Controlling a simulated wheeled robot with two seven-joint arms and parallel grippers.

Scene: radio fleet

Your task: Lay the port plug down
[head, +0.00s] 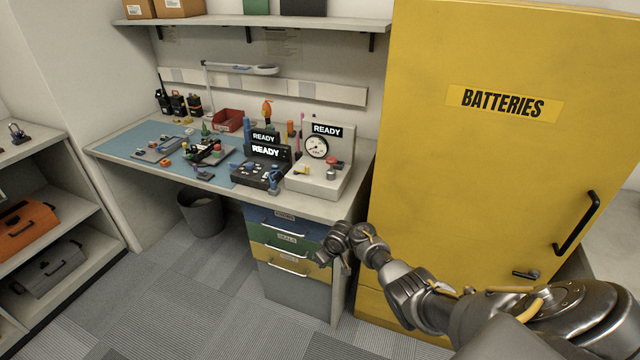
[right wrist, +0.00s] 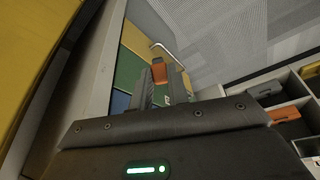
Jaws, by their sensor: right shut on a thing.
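My right gripper (head: 342,241) hangs in front of the drawers under the workbench, clear of the bench top. In the right wrist view its fingers (right wrist: 160,76) are shut on a small orange and dark piece, which appears to be the port plug (right wrist: 175,81). In the head view I cannot make the plug out at the gripper. My left gripper is not in view.
The workbench carries a blue mat (head: 126,139), a red bin (head: 228,120), radio parts and a grey gauge unit (head: 320,178). The yellow batteries cabinet (head: 480,120) stands close on the right. A waste bin (head: 203,213) stands below. The mat's left part is clear.

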